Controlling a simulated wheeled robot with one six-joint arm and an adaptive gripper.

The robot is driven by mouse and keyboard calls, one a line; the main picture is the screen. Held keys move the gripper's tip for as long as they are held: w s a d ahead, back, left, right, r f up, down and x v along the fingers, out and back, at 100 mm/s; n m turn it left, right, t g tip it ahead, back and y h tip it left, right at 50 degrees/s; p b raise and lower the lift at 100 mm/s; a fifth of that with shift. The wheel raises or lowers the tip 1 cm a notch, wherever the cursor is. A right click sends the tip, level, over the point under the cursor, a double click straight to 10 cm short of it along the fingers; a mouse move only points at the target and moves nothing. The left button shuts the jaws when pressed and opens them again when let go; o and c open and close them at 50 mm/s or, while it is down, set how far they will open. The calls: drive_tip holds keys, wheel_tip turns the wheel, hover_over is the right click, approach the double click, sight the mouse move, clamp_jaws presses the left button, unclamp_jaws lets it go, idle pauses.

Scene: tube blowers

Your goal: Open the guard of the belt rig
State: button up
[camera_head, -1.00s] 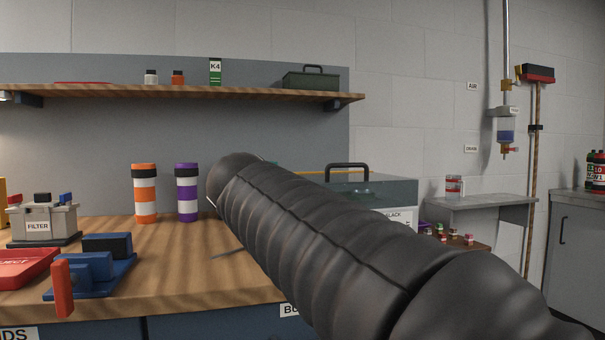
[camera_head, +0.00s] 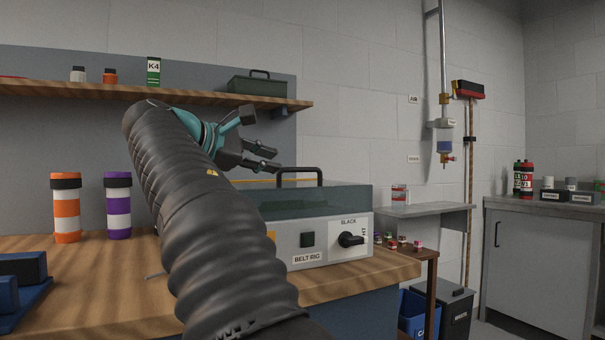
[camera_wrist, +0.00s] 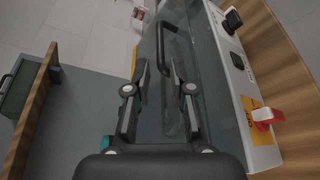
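The belt rig (camera_head: 280,242) is a pale grey box on the bench, with a label, a dark square button (camera_head: 307,240) and a black knob (camera_head: 350,239) on its front. Its see-through teal guard (camera_head: 340,200) lies shut on top, with a black bar handle (camera_head: 298,172). The wrist view shows the guard (camera_wrist: 203,75) and the handle (camera_wrist: 163,40). My gripper (camera_head: 260,138) is open and empty, above and left of the handle in the head view. In the wrist view, my gripper (camera_wrist: 161,67) has its fingers apart with the handle beyond and between them; no contact shows.
A wooden shelf (camera_head: 190,94) with a green toolbox (camera_head: 257,86) runs behind my arm. An orange-striped tube (camera_head: 66,208) and a purple-striped tube (camera_head: 118,206) stand left of my arm.

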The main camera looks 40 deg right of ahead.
sight(299, 169)
drive_tip(key=b+x, duration=0.1)
drive_tip(key=x, duration=1)
drive_tip(key=shift+a, duration=0.1)
clamp_jaws()
